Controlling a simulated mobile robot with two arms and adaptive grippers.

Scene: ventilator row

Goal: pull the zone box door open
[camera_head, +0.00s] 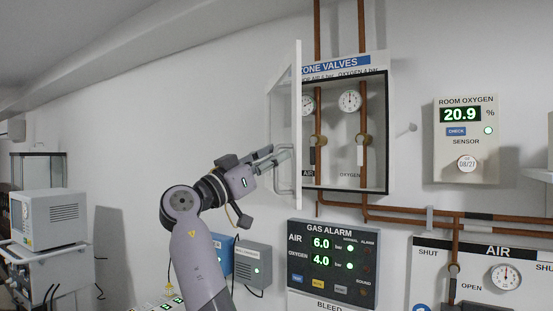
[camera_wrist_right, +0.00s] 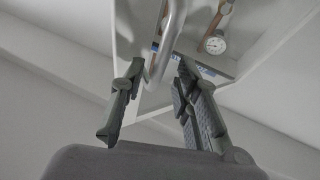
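The zone box (camera_head: 388,130) hangs on the wall under a blue ZONE VALVES label, with its interior exposed. Its pale door (camera_head: 298,90) stands swung out at the left side, seen nearly edge-on. The door's metal handle (camera_head: 284,188) is a curved bar, which also shows in the right wrist view (camera_wrist_right: 172,38). My right gripper (camera_head: 284,154) is at the handle. In the wrist view its fingers (camera_wrist_right: 158,75) are apart, with the handle bar reaching between their tips and a gap visible. Contact cannot be told. My left gripper is not in view.
Inside the box are copper pipes and gauges (camera_head: 350,101). A gas alarm panel (camera_head: 333,262) is below, and a room oxygen sensor (camera_head: 466,140) is to the right. Grey equipment (camera_head: 48,217) stands at left. The wall left of the door is clear.

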